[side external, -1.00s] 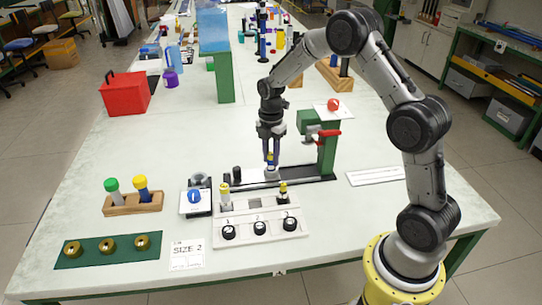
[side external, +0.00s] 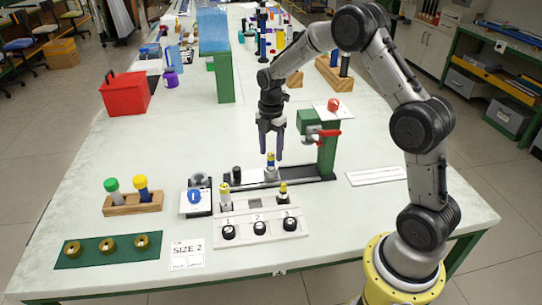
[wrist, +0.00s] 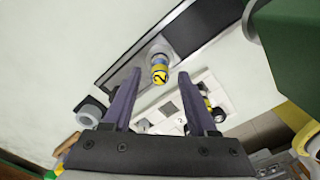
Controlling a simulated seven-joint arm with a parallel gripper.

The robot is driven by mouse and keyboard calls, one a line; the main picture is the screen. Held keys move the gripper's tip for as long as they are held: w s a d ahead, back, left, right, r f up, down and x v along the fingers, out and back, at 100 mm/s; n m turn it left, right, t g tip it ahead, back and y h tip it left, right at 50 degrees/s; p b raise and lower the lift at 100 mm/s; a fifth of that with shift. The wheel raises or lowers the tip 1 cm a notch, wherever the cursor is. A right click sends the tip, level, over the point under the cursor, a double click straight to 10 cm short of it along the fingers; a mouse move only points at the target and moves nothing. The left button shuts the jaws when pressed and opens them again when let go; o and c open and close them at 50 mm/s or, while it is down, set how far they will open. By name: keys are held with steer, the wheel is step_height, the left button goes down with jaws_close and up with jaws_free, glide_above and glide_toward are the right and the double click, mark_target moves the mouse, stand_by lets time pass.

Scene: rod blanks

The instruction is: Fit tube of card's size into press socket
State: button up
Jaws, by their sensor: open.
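The card (side external: 188,255) at the front of the table reads SIZE 2. A tube (side external: 270,162) with a yellow band stands upright in the pale press socket (side external: 271,175) on the dark base rail. In the wrist view the tube (wrist: 159,74) shows a 2 on its yellow end. My gripper (side external: 271,153) is open just above the tube, with a finger on each side and gaps between them. In the wrist view my gripper's fingers (wrist: 159,73) are also apart. The tube's lower end is hidden inside the socket.
The green press (side external: 327,150) with a red lever stands right of the socket. The white holder (side external: 259,238) in front is numbered 1 to 3, with tubes at 1 and 3 and an empty place at 2. A wooden rack (side external: 132,208) with two capped vials stands left.

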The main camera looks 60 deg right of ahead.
step_height(320, 180, up, 10)
steer(key=f, duration=0.1)
steer(key=s+a+r+m+t, duration=0.2)
steer(key=s+a+r+m, duration=0.3)
steer(key=s+r, duration=0.25)
steer(key=s+a+m+t, duration=0.1)
steer(key=s+a+m, duration=0.3)
steer(key=s, duration=0.6)
steer(key=s+a+m+t, duration=0.2)
steer(key=s+a+m, duration=0.1)
steer(key=s+m, duration=0.6)
steer(key=shift+s+a+r+t, duration=0.3)
steer(key=shift+s+a+r, duration=0.05)
steer(key=shift+s+r, duration=0.1)
steer(key=shift+o, duration=0.2)
